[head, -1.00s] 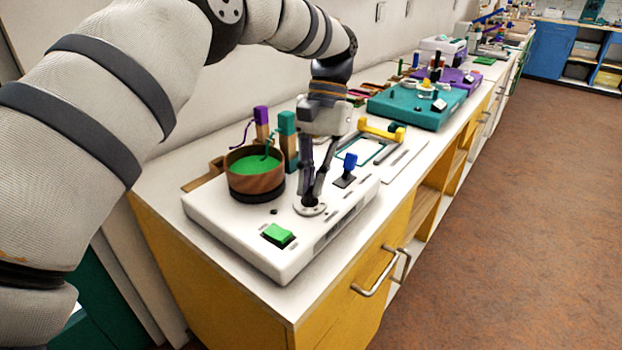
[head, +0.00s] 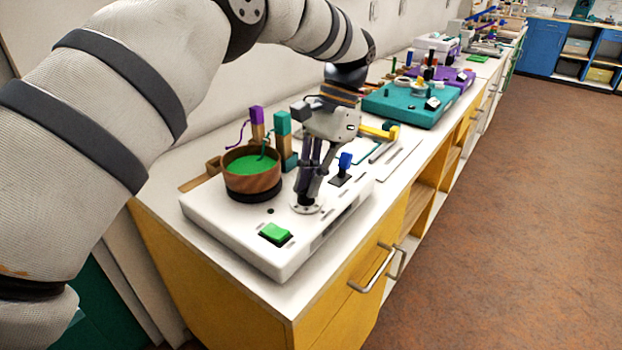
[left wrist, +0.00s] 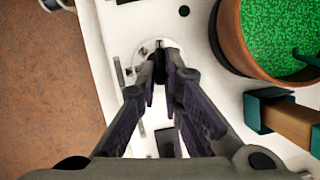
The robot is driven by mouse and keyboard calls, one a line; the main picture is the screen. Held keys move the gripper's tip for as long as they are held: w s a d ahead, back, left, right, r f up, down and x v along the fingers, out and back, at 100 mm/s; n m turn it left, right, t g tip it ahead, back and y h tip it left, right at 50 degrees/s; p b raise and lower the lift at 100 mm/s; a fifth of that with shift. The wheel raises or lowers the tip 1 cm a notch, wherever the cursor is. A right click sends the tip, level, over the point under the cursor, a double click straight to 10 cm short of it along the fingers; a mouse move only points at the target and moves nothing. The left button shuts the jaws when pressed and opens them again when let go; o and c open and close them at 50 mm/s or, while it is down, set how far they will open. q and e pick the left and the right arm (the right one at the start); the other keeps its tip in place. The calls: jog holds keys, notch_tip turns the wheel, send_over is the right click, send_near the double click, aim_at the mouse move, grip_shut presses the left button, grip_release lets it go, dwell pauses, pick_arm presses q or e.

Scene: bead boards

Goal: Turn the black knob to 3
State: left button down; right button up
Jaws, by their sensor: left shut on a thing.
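The black knob (left wrist: 160,68) stands on a pale round dial (head: 307,205) on the white board (head: 215,218). My left gripper (head: 307,192) points down over the dial, and its fingers are shut on the knob. In the left wrist view the fingertips (left wrist: 161,75) close on the knob from both sides. Most of the knob is hidden between the fingers. I cannot read the dial's marks. My right gripper is not in view.
On the same board are a wooden bowl with green contents (head: 253,176), a green rocker switch (head: 275,233) and a blue-tipped lever (head: 344,164). Purple-topped and teal-topped posts (head: 283,140) stand behind. A teal board (head: 405,103) lies farther along the counter.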

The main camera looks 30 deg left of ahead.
pick_arm(q)
jog(key=c, duration=1.7)
grip_release()
jog(key=v, duration=0.7)
jog(key=shift+w+r, duration=0.15)
jog(key=shift+r, duration=0.05)
